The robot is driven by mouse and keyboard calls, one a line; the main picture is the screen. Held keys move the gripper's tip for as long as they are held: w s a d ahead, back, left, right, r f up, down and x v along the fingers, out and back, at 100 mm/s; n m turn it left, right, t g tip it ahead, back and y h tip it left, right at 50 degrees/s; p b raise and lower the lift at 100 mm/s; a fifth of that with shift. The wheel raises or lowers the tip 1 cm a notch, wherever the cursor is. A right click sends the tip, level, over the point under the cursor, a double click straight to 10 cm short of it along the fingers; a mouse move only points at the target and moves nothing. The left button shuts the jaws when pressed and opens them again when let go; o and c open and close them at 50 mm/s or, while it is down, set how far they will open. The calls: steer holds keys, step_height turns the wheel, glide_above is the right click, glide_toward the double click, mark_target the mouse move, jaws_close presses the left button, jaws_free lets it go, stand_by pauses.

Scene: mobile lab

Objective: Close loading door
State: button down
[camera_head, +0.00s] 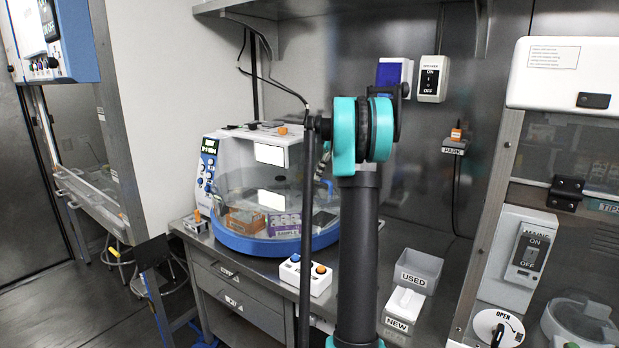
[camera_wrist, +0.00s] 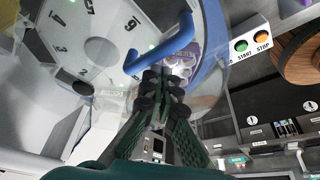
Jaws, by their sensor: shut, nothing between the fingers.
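The loading machine (camera_head: 285,243) stands on the bench left of my arm, with a white housing, a round blue base and a clear curved door (camera_head: 240,188). In the wrist view the clear door (camera_wrist: 213,88) has a blue handle (camera_wrist: 160,50), and a numbered disc (camera_wrist: 100,50) shows behind it. My gripper (camera_wrist: 163,74) has its dark green fingers together, empty, close to the handle. I cannot tell whether they touch it. In the head view my gripper is hidden behind or lost against my arm. How far the door stands open is unclear.
A start/stop button box (camera_head: 305,275) sits in front of the machine. A USED bin (camera_head: 418,270) and a NEW box (camera_head: 400,308) stand right of my arm. A glass-fronted cabinet (camera_head: 560,75) rises at the right. A shelf (camera_head: 290,8) hangs above.

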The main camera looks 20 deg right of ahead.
steer(key=shift+w+d, duration=0.35)
steer(key=shift+d, duration=0.2)
steer(key=shift+w+d, duration=0.35)
steer(key=shift+d, duration=0.2)
